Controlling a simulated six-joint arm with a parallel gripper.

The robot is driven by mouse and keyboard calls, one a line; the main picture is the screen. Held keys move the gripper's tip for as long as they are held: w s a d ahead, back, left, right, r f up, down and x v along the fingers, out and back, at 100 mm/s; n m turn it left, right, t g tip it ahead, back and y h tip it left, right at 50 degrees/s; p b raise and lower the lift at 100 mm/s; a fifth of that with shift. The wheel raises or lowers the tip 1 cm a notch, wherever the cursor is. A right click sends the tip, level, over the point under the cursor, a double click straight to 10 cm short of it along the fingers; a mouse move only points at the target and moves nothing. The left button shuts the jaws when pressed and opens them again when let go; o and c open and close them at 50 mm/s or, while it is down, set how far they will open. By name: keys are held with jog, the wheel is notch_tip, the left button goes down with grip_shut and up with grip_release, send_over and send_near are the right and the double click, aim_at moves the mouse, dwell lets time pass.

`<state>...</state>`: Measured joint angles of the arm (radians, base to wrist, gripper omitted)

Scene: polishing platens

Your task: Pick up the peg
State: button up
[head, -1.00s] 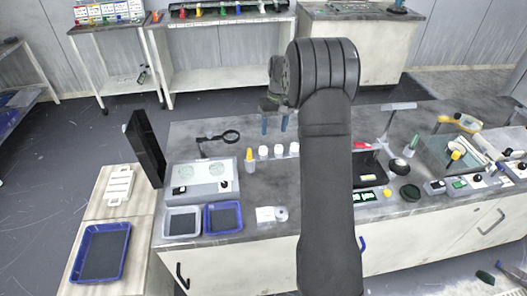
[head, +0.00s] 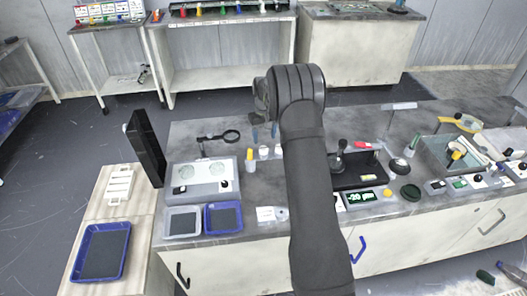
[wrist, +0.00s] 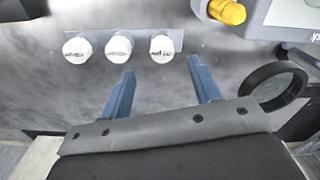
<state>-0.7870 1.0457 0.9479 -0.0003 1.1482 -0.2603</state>
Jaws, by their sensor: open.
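My gripper (head: 264,131) is open and empty above the bench. Its two blue fingers also show in the wrist view (wrist: 160,68). No object can be picked out as the peg with certainty. A row of white-capped bottles (wrist: 118,44) stands just beyond the fingertips, apart from them; in the head view, white bottles (head: 264,152) show below the gripper. A yellow-capped bottle (head: 250,157) stands to their left, and its cap (wrist: 226,12) is at the top right of the wrist view. My arm hides part of the bench.
A grey two-dial unit (head: 203,180), a blue tray (head: 224,229) and a grey tray (head: 181,232) lie left. A magnifier ring (head: 231,136) lies behind; it is close right of the fingers in the wrist view (wrist: 273,86). A black stand (head: 361,181) is at right.

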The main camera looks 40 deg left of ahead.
aim_at(263, 148)
jog(key=shift+s+a+f, duration=0.1)
jog(key=shift+a+f, duration=0.05)
jog(key=shift+f, duration=2.8)
jog(key=c, duration=1.1)
jog(key=shift+o, duration=0.2)
jog(key=shift+r, duration=0.15)
notch_tip(263, 148, up, 4)
jog(key=shift+r, duration=0.15)
jog(key=w+d+r, duration=0.2)
jog(key=d+r, duration=0.4)
jog(key=d, duration=0.5)
jog(key=s+d, duration=0.5)
jog(key=s, duration=0.5)
jog(key=s+d+f, duration=0.1)
jog(key=s+d, duration=0.4)
jog(key=s, duration=0.6)
jog(key=shift+d+f, duration=0.2)
jog(key=shift+f, duration=0.05)
